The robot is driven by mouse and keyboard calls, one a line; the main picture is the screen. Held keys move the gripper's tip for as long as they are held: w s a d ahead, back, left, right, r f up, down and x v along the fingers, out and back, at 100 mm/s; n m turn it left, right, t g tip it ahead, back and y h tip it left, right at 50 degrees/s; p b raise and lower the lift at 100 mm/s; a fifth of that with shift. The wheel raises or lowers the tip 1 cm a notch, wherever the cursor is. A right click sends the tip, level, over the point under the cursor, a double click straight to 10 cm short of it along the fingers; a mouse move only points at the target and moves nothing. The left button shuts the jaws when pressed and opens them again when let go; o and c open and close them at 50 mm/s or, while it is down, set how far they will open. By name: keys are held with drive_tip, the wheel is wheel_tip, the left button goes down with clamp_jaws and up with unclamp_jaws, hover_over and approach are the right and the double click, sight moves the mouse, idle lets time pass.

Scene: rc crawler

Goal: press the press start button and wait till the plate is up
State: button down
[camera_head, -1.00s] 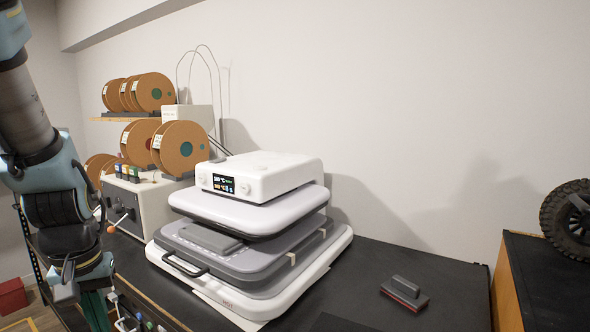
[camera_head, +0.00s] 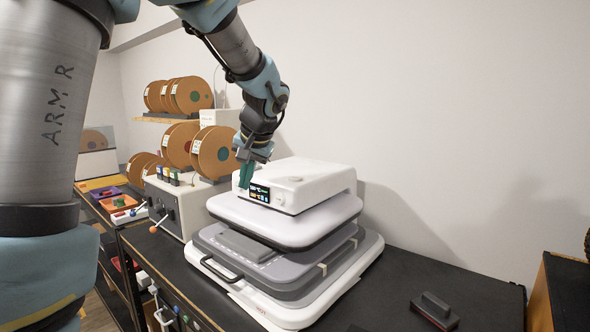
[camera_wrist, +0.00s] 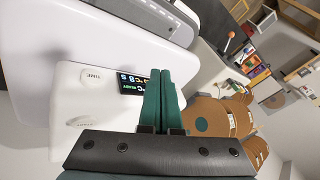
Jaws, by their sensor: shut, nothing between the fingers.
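The white heat press (camera_head: 310,178) stands on the black bench, with a lit display (camera_head: 260,193) on its front. A knob (camera_head: 279,200) is right of the display. The wrist view shows the display (camera_wrist: 134,84) with green "READY" text and a knob marked TIME (camera_wrist: 87,76). The pale upper plate (camera_head: 290,222) is above the grey lower plate (camera_head: 290,277), with a gap at the front. My gripper (camera_head: 245,180) has green fingers, shut and empty, at the left end of the control face, beside the display. I cannot tell whether the tips touch a button; they hide that spot.
A grey block (camera_head: 246,245) lies on the lower plate, near a black front handle (camera_head: 220,270). A dark-handled block (camera_head: 435,308) lies on the bench at right. Spools (camera_head: 213,152) and a grey control box (camera_head: 185,205) stand left of the press. The bench right of the press is mostly clear.

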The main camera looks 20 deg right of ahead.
sight(296, 179)
drive_tip(key=d+r+m+t+p, duration=0.1)
drive_tip(key=d+r+t, duration=0.2)
drive_tip(key=d+r, duration=0.8)
drive_tip(key=shift+s+d+r+h, duration=0.15)
drive_tip(key=shift+d+r+h, duration=0.2)
drive_tip(key=shift+d, duration=0.65)
drive_tip(key=shift+f, duration=0.2)
wheel_tip(296, 179, down, 8)
drive_tip(key=b, duration=0.4)
drive_tip(key=shift+b, duration=0.3)
drive_tip(key=shift+f+b, duration=0.3)
drive_tip(key=shift+b, duration=0.1)
drive_tip(key=shift+f, duration=0.1)
drive_tip(key=shift+f+b, duration=0.35)
drive_tip(key=shift+b, duration=0.3)
